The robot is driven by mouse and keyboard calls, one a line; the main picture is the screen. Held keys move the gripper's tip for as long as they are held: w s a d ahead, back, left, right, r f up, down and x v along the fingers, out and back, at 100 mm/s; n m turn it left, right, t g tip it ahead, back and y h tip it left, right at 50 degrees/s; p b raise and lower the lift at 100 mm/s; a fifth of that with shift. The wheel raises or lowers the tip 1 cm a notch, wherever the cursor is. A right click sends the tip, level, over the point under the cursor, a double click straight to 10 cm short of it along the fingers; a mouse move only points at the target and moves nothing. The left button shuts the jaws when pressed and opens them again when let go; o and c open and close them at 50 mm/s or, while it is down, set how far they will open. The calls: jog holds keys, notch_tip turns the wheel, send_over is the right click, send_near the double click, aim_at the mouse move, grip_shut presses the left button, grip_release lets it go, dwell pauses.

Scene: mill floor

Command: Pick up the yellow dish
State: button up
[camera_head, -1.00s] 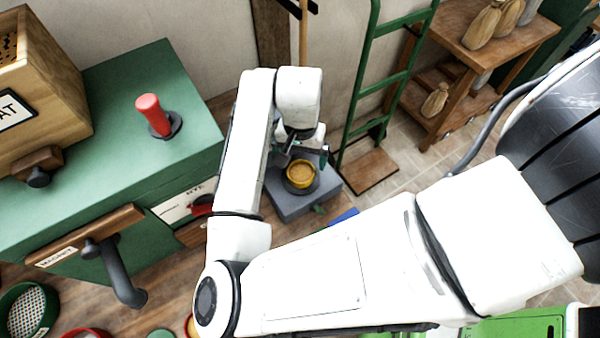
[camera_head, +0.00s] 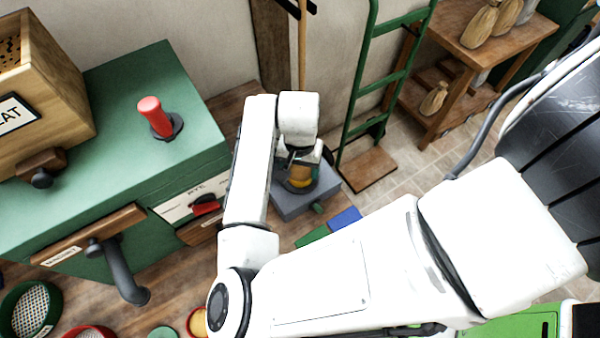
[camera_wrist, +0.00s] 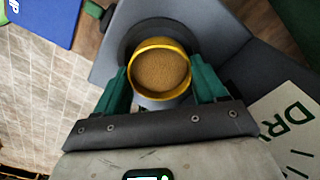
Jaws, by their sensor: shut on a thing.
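The yellow dish (camera_wrist: 160,72) is round and filled with brown grain. In the wrist view it sits between the green fingers of my gripper (camera_wrist: 161,84), which are shut on its sides. A dark round plate (camera_wrist: 133,40) on a grey block (camera_wrist: 224,44) lies beneath the dish. I cannot tell whether the dish still touches the plate. In the head view the dish (camera_head: 301,178) is partly hidden under my gripper (camera_head: 300,165), above the grey block (camera_head: 318,197).
A green cabinet (camera_head: 120,120) with a red-knobbed post (camera_head: 154,115) and a dark crank handle (camera_head: 122,272) stands left. A green ladder (camera_head: 385,90) leans behind on the right.

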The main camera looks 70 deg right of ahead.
jog(key=c, duration=0.6)
jog(key=shift+r, duration=0.1)
